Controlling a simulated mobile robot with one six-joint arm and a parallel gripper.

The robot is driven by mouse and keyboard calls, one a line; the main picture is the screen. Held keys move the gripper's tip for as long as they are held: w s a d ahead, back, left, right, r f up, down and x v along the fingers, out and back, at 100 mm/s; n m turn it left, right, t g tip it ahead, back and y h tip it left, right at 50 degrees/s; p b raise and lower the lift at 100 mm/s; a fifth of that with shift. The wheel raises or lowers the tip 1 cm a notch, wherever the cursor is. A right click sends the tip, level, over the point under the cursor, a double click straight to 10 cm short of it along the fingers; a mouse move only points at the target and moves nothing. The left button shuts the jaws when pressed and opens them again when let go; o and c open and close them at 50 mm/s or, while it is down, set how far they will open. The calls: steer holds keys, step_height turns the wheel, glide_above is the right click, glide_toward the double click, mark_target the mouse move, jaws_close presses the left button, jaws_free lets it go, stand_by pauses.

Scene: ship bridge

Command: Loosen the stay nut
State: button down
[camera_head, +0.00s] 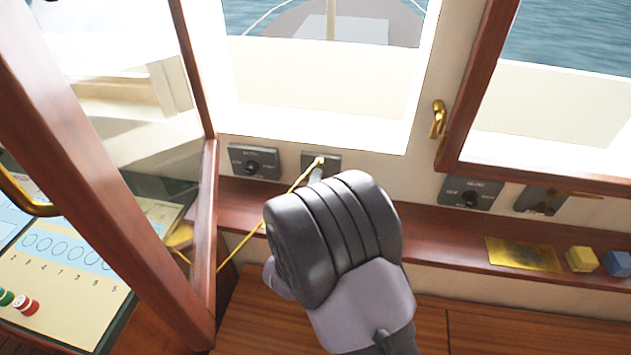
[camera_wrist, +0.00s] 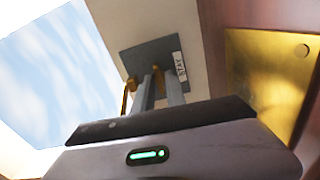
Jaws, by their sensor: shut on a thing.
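The stay plate (camera_head: 333,160) is a small grey plate on the wall below the front window. In the wrist view the plate (camera_wrist: 145,58) carries a label that seems to read "STAY". The brass stay nut (camera_head: 319,161) sits on the plate; a brass piece (camera_wrist: 157,76) shows at my fingertips. A thin brass stay rod (camera_head: 250,235) runs from the nut down left toward the open window frame. My gripper (camera_head: 316,177) reaches up to the plate, shut on the nut. My wrist hides most of the fingers in the head view.
The open wooden-framed window (camera_head: 205,230) stands close on the left. A wooden ledge (camera_head: 440,235) runs below the plates. A switch plate (camera_head: 254,161) is left of the stay plate. A brass plate (camera_head: 523,254), yellow block (camera_head: 581,259) and blue block (camera_head: 617,263) are at right.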

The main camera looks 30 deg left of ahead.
steer(key=shift+n, duration=0.6)
steer(key=c, duration=1.4)
jaws_free()
steer(key=p+v, duration=0.1)
steer(key=v, duration=1.6)
steer(key=shift+s, duration=0.25)
